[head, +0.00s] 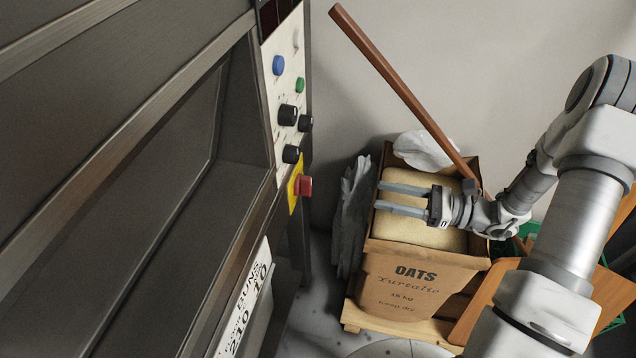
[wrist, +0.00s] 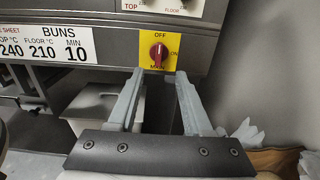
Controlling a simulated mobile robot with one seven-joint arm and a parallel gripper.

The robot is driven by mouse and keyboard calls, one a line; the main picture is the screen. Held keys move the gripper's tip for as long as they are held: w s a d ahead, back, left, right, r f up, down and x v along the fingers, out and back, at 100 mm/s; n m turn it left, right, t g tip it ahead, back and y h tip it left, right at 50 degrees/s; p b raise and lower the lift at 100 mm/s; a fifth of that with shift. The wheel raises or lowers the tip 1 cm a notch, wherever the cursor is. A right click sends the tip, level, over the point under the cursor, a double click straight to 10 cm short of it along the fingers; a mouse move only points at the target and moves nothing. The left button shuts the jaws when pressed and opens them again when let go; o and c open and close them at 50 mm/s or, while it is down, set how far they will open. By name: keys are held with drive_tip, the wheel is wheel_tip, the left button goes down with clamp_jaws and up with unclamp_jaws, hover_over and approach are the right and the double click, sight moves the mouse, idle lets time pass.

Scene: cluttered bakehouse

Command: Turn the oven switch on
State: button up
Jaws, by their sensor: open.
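The oven switch (head: 304,186) is a red knob on a yellow plate, low on the oven's control panel. In the wrist view the switch (wrist: 158,53) sits just beyond my fingertips, centred between them. The wrist view shows both fingers (wrist: 160,78) spread apart below the knob.
Black knobs (head: 288,115), a green button (head: 299,85) and a blue button (head: 278,65) are above the switch.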

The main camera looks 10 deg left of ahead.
sight(311, 181)
drive_tip(key=a, duration=0.5)
drive_tip(key=w+a+b, duration=0.1)
drive_tip(key=a, duration=0.4)
drive_tip(key=w+a+b, duration=0.1)
drive_tip(key=a, duration=0.4)
drive_tip(key=shift+a, duration=0.1)
drive_tip(key=shift+c, duration=0.2)
clamp_jaws()
